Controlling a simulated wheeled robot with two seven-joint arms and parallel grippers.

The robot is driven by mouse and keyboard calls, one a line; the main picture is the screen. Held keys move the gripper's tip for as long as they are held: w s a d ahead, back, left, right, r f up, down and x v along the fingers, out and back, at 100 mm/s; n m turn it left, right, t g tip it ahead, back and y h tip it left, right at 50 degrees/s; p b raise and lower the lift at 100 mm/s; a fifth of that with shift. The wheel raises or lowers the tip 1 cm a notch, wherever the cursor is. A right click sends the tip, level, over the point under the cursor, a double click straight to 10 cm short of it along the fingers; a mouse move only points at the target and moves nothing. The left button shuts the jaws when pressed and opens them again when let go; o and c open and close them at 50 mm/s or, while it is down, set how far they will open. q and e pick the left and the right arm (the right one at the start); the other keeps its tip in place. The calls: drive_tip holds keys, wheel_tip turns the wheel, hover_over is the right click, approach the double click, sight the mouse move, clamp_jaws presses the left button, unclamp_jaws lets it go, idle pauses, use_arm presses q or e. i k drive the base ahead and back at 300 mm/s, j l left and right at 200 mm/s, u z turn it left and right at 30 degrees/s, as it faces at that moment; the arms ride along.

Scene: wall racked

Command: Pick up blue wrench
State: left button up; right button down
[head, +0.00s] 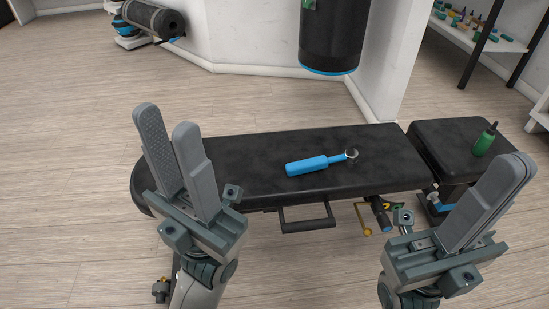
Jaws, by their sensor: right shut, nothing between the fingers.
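The blue wrench (316,164) lies on the black padded bench (245,151), near the middle of the pad. Its blue handle points left and its grey open jaw points right. My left gripper (166,121) is at the left end of the bench, left of the wrench and apart from it. Its two grey fingers are spread, with a gap between them, and nothing is in it. My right gripper (514,164) is at the right, in front of the bench's seat, well away from the wrench. Its fingers are together and hold nothing.
A green bottle (485,140) stands on the separate seat pad (447,137) close behind my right gripper. A black handle (306,218) juts from the bench's front. A punching bag (334,35) hangs behind the bench. A shelf (478,35) with small items stands at the far right.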

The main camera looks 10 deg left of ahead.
sight(350, 157)
drive_tip(key=u, duration=0.65)
drive_tip(key=i+l, duration=0.15)
drive_tip(key=l, duration=0.25)
drive_tip(key=i+l, duration=0.2)
drive_tip(key=l, duration=0.2)
drive_tip(key=i+l, duration=0.15)
drive_tip(key=l, duration=0.25)
drive_tip(key=i+l, duration=0.15)
drive_tip(key=l, duration=0.2)
